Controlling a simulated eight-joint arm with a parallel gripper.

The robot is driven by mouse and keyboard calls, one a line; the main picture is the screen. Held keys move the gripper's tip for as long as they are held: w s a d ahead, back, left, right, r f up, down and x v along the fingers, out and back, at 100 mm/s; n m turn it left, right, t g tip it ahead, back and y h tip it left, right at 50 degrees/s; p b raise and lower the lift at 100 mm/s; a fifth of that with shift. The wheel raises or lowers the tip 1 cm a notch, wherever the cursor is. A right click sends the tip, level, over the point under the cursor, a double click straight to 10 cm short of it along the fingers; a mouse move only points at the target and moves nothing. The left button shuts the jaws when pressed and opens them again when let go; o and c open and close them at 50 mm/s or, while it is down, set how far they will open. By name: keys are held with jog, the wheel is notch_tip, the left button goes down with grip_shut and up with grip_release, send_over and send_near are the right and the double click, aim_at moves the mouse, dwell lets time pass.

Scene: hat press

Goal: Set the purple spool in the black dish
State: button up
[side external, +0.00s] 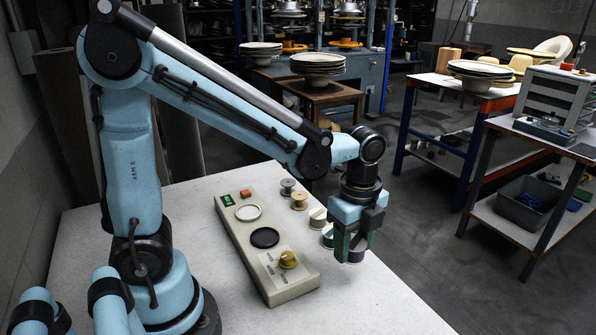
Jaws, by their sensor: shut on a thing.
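The purple spool (357,250) is between the fingers of my gripper (354,248), which is shut on it. Its pale rim shows at the bottom; the fingers hide much of the rest. My gripper points down at the right side of the white table, to the right of the control panel. I cannot tell whether the spool touches the table. The black dish (265,238) is a round, dark, empty recess or disc on the beige panel (284,286), left of my gripper.
The panel also bears a white dish (248,212), a gold knob (288,260), a green display (228,200) and an orange button (246,193). A grey spool (287,187), a tan spool (299,202) and other spools stand along its right side. The table's front right is clear.

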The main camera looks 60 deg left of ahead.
jog(key=s+d+r, duration=0.2)
jog(key=d+r, duration=0.1)
jog(key=d, duration=0.1)
jog(key=n, duration=0.6)
send_near(264, 237)
jog(key=shift+f, duration=2.75)
jog(key=shift+f, duration=0.5)
jog(key=o, duration=1.1)
jog(key=shift+r, duration=0.15)
